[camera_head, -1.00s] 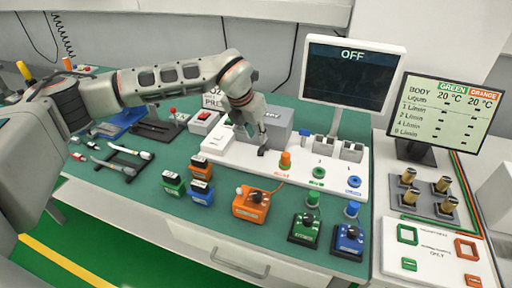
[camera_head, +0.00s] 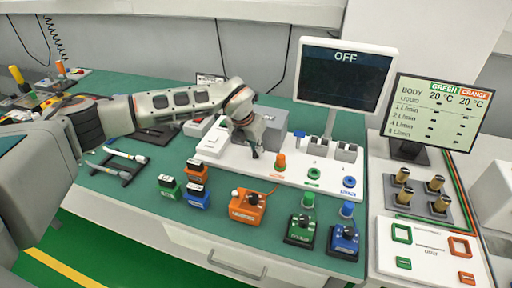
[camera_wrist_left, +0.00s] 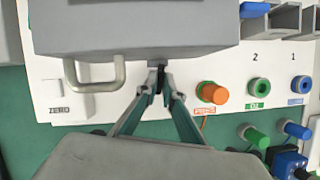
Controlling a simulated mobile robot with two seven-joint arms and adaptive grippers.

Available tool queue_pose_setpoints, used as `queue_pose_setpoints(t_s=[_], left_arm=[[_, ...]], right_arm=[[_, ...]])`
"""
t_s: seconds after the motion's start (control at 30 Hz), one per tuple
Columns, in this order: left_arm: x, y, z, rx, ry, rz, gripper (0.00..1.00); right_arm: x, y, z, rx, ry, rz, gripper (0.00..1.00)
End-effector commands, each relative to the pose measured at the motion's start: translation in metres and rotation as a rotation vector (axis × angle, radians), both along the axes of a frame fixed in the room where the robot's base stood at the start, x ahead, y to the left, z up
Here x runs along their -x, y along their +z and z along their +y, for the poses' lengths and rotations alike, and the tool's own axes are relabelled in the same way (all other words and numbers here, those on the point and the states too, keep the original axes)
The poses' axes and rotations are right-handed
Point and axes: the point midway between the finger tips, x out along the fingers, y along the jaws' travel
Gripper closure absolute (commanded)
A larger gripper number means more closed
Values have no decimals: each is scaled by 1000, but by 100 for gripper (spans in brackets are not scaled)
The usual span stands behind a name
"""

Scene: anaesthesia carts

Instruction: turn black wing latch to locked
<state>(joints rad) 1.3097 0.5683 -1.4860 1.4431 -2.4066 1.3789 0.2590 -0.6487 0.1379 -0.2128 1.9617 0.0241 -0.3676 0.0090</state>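The black wing latch (camera_wrist_left: 160,78) shows as a small dark piece at the front lower edge of a grey box (camera_wrist_left: 130,30), in the left wrist view. My left gripper (camera_wrist_left: 160,84) has its two fingertips close together around it, and they hide most of it. The latch's angle cannot be read. In the head view my left gripper (camera_head: 255,151) points down at the front of the grey box (camera_head: 274,128), on the white panel. My right gripper is not in view.
A metal handle (camera_wrist_left: 95,75) is left of the fingers. An orange plug (camera_wrist_left: 212,93) stands close on the right, with green (camera_wrist_left: 258,88) and blue ports beyond. A monitor (camera_head: 343,75) reading OFF stands behind. Several coloured boxes sit in front, including an orange one (camera_head: 247,207).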

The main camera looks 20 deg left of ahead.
Motion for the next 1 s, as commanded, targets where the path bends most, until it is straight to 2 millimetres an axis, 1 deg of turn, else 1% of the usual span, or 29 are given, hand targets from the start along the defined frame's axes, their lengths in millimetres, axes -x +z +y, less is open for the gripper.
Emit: queue_pose_setpoints(t_s=[0.23,0.43,0.6,0.9,0.93,0.97,1.0], left_arm=[[0,0,-1,-1,24,0,100],[0,-1,-2,-1,169,-1,100],[0,0,-1,0,255,-2,100],[0,2,-1,1,265,-2,100],[0,2,-1,2,265,-2,87],[0,2,-1,2,265,-2,80],[0,2,-1,0,264,-2,76]], right_arm=[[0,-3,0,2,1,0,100],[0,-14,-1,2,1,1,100],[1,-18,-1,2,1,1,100],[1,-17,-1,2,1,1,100],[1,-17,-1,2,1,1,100],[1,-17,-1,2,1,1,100],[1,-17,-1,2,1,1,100]])
